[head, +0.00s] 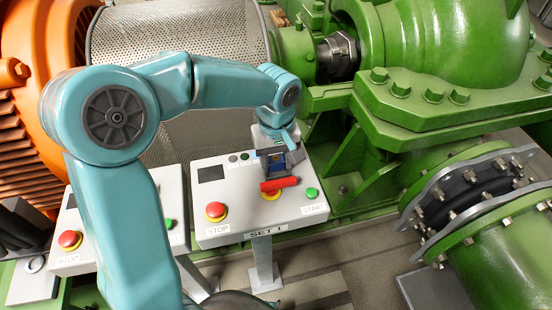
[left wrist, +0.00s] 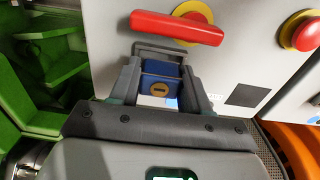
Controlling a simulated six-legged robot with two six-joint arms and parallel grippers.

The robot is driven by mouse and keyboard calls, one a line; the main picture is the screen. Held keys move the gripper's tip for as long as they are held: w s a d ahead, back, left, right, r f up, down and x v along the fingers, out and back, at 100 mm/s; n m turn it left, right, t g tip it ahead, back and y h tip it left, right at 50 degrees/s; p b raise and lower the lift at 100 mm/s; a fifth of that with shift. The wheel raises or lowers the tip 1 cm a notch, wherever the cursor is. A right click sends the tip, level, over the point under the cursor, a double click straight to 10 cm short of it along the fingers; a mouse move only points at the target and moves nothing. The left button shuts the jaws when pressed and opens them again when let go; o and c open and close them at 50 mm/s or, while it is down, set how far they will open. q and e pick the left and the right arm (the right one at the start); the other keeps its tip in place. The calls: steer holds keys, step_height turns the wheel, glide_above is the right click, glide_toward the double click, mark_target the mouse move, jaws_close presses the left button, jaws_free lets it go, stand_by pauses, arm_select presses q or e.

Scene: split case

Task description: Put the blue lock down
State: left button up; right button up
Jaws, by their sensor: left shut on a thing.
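The blue lock (left wrist: 160,86) has a keyhole on its near face and a grey shackle (left wrist: 160,49). My left gripper (left wrist: 165,92) is shut on its body, one finger on each side. In the head view my left gripper (head: 278,163) is over the SET 1 panel (head: 240,220), and the lock is mostly hidden there. A red handle (head: 280,184) on a yellow disc (head: 271,196) is just in front of the gripper. The handle (left wrist: 178,28) also shows in the left wrist view, beyond the shackle. I cannot tell whether the lock touches the panel.
The panel has a red STOP button (head: 215,211), a green START button (head: 312,193) and a dark display (head: 211,173). A second panel (head: 75,258) stands to the left. Green pump machinery (head: 430,110) is close on the right, and a perforated guard (head: 180,40) is behind.

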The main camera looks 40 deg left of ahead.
mark_target(276, 159)
arm_select(q)
steer(key=shift+f, duration=0.2)
steer(key=o, duration=1.1)
steer(key=shift+w, duration=0.1)
steer(key=shift+r, duration=0.15)
step_height(276, 159, up, 12)
steer(key=shift+r+p, duration=0.1)
steer(key=shift+p, duration=0.25)
